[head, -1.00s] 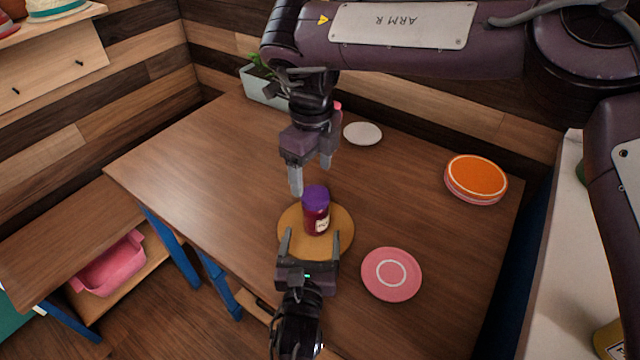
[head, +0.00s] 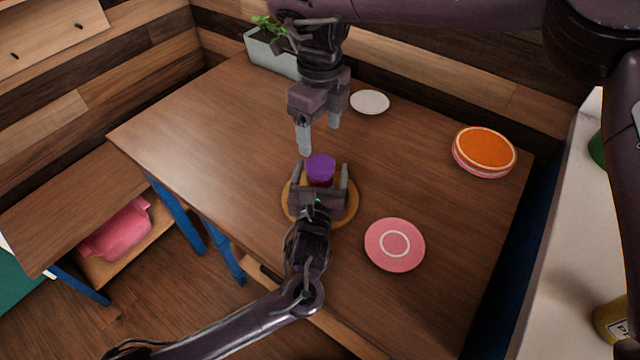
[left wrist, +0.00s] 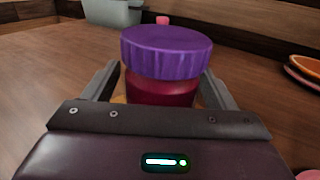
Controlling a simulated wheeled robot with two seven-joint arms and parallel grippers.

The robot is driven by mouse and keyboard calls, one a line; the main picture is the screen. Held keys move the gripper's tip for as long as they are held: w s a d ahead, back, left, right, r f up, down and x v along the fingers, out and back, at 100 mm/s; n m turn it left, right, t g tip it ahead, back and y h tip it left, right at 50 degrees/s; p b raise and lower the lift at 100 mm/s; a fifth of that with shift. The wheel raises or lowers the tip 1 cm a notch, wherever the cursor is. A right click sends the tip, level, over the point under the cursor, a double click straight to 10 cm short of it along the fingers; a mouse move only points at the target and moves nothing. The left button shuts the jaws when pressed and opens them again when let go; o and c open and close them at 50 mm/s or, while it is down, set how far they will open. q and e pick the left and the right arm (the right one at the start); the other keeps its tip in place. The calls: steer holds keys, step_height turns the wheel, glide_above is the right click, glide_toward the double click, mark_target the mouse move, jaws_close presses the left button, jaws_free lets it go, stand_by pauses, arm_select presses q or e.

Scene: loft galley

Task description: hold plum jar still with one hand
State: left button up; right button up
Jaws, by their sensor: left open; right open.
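The plum jar (head: 320,168) has a purple lid and a dark red body. It stands upright on a round wooden board (head: 349,211) on the table. My left gripper (head: 321,168) is open, with one finger on each side of the jar; the head view does not show contact. In the left wrist view the jar (left wrist: 163,72) is between the two spread fingers, and its lower part is hidden by the gripper body. My right gripper (head: 319,138) is open and empty, pointing down just above and behind the jar.
A pink plate (head: 395,245) with a white ring lies right of the board. Stacked plates with an orange top (head: 484,150) stand at the far right. A white saucer (head: 370,102) and a planter (head: 270,54) are at the back. The left part of the table is clear.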

mark_target(320, 164)
arm_select(q)
jaws_close()
arm_select(e)
steer(key=m, duration=0.5)
steer(key=shift+m, duration=0.4)
steer(key=m, duration=1)
steer(key=shift+m, duration=0.4)
steer(key=m, duration=0.5)
steer(key=shift+f+m, duration=0.4)
steer(key=shift+m, duration=0.1)
step_height(320, 164, down, 7)
steer(key=shift+f, duration=0.15)
steer(key=shift+c, duration=0.4)
